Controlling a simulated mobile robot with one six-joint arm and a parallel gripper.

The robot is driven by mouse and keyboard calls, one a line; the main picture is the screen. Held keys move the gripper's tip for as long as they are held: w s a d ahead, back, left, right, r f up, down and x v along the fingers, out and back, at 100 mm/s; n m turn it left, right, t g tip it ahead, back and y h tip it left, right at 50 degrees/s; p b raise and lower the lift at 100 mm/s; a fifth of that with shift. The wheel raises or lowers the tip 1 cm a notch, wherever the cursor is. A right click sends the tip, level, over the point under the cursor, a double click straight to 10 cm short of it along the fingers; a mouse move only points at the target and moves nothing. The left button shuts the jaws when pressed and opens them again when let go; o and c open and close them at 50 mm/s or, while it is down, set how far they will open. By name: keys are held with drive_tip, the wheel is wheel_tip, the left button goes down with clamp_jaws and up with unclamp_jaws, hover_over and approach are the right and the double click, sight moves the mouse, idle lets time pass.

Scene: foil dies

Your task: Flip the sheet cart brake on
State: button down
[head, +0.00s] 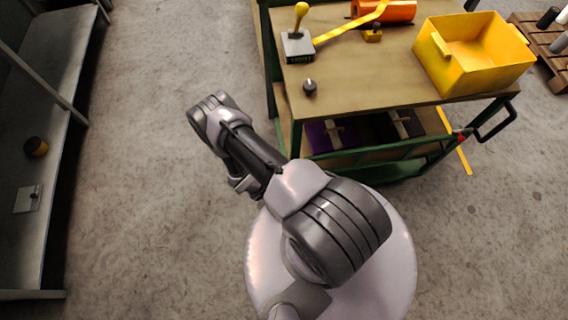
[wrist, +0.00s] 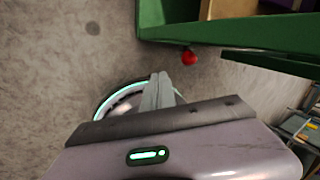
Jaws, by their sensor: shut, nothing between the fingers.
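The sheet cart (head: 365,90) has a green frame and a wooden top, and stands ahead of me in the head view. In the wrist view its green frame (wrist: 200,32) crosses the top, with a small round red knob (wrist: 190,57) at its lower edge. I cannot tell for certain that this knob is the brake or how it is set. My gripper (wrist: 162,80) is shut and empty over the floor, apart from the knob, which shows above and right of the fingertips. In the head view my arm hides the fingers.
On the cart top are a grey box with a yellow-knobbed lever (head: 297,45), a black knob (head: 310,88), a yellow bin (head: 475,55) and an orange roll (head: 385,10). A grey bench (head: 40,180) stands at the left. Concrete floor (head: 140,130) lies clear between bench and cart.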

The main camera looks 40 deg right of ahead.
drive_tip(key=s+d+f+b, duration=0.2)
drive_tip(key=d+f+b, duration=0.1)
drive_tip(key=d+f, duration=0.3)
drive_tip(key=shift+s+d+f, duration=0.35)
drive_tip(key=shift+s+d, duration=0.05)
drive_tip(key=shift+d, duration=0.15)
drive_tip(key=shift+r, duration=0.1)
